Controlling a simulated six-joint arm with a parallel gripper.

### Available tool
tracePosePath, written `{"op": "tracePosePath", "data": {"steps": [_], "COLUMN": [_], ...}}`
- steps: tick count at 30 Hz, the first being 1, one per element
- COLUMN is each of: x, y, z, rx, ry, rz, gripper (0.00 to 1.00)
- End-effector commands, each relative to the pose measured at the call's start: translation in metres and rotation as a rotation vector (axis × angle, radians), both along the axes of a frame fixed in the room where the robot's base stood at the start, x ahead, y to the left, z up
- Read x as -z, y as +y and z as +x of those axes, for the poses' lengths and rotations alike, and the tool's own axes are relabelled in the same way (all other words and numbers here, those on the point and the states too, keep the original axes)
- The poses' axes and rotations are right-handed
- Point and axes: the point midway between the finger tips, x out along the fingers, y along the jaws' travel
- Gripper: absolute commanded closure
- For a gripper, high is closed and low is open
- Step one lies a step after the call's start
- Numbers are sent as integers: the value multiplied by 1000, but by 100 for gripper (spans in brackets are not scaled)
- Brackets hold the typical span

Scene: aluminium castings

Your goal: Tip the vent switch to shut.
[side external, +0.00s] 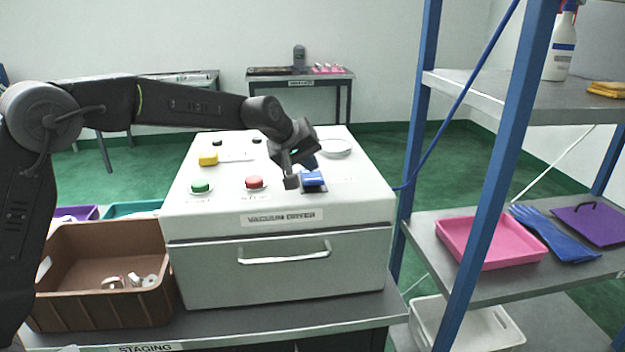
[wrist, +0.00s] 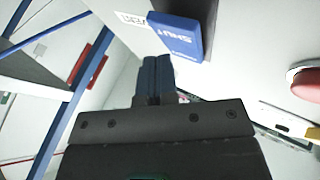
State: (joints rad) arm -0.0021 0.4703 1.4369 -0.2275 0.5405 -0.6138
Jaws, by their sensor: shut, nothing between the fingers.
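The vent switch (side external: 312,179) is a blue rocker on the sloped white top of the vacuum dryer (side external: 205,258), right of the red button. In the wrist view the blue rocker (wrist: 176,36) shows the word SHUT on its face and stands at the top middle. My gripper (side external: 291,182) is just left of the switch in the side view, low over the panel. In the wrist view its two fingertips (wrist: 155,60) are together and empty, very close to the rocker's lower edge. I cannot tell whether they touch it.
A red button (side external: 255,183) and a green button (side external: 201,187) sit on the panel left of the switch. A yellow knob (side external: 208,159) and a round white dish (side external: 335,148) are farther back. A blue-post shelf (side external: 489,176) stands close on the right, a brown crate (side external: 100,315) on the left.

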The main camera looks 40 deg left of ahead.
Motion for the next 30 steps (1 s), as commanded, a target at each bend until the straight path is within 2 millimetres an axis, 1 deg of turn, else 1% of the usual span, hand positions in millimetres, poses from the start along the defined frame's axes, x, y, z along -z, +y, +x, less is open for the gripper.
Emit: {"op": "tracePosePath", "data": {"steps": [22,30], "x": [0,7], "y": [0,-1], "z": [0,-1], "rx": [0,0], "ry": [0,0], "rz": [0,0], "gripper": [100,100]}}
